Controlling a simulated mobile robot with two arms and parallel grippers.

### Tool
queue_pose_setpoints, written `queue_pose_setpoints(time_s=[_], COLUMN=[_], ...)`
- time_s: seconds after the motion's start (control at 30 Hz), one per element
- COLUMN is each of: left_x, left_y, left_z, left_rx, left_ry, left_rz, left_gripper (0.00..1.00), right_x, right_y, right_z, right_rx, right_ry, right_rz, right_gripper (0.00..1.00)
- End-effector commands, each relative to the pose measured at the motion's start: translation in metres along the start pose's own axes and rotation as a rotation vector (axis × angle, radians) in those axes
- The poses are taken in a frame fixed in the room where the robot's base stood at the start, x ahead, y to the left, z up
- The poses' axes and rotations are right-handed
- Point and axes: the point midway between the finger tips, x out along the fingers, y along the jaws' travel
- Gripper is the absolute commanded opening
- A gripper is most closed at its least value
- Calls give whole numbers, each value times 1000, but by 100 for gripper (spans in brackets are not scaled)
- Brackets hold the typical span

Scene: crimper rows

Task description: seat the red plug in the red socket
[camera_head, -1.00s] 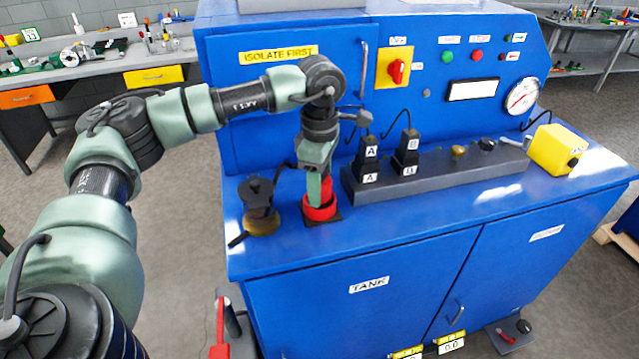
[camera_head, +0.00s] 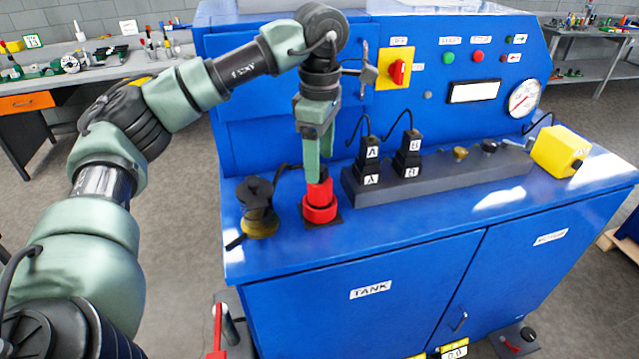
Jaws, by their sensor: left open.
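The red plug (camera_head: 319,190) stands upright in the red socket (camera_head: 320,212) on the blue bench top. Its upper end is partly behind my finger. I cannot tell from this view whether it is fully down. My left gripper (camera_head: 318,172) is open and points down just above the plug, with its fingertips around or beside the plug's top; I cannot tell if they touch it. My right gripper is not in view.
A black and brass fitting (camera_head: 259,210) stands just left of the socket. Right of it a dark block (camera_head: 440,175) carries two black plugs, A (camera_head: 369,155) and B (camera_head: 408,153). A yellow box (camera_head: 558,150) sits farther right. The front bench top is clear.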

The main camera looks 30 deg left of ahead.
Motion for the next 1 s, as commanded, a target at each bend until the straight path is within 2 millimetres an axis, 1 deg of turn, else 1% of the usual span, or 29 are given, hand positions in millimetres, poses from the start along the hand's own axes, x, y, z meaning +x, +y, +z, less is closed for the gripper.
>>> queue_pose_setpoints(time_s=[0.03, 0.13, 0.2, 0.3, 0.47, 1.0], left_x=[-9, -26, -35, -43, -47, -46], left_y=[1, 0, 1, 0, 0, 0], left_z=[1, 1, 1, 1, 0, 0], left_rx=[0, 1, 0, 0, 0, 0], left_ry=[-2, -2, -2, -1, 0, 0], left_rz=[4, 2, 2, 1, -1, -1], left_gripper=[68, 68, 68, 68, 68, 68], right_x=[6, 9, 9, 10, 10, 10], right_y=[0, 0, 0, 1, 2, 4], right_z=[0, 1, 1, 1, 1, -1], right_rx=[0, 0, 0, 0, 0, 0], right_ry=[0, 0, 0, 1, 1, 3], right_rz=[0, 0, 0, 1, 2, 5], right_gripper=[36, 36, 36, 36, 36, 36])
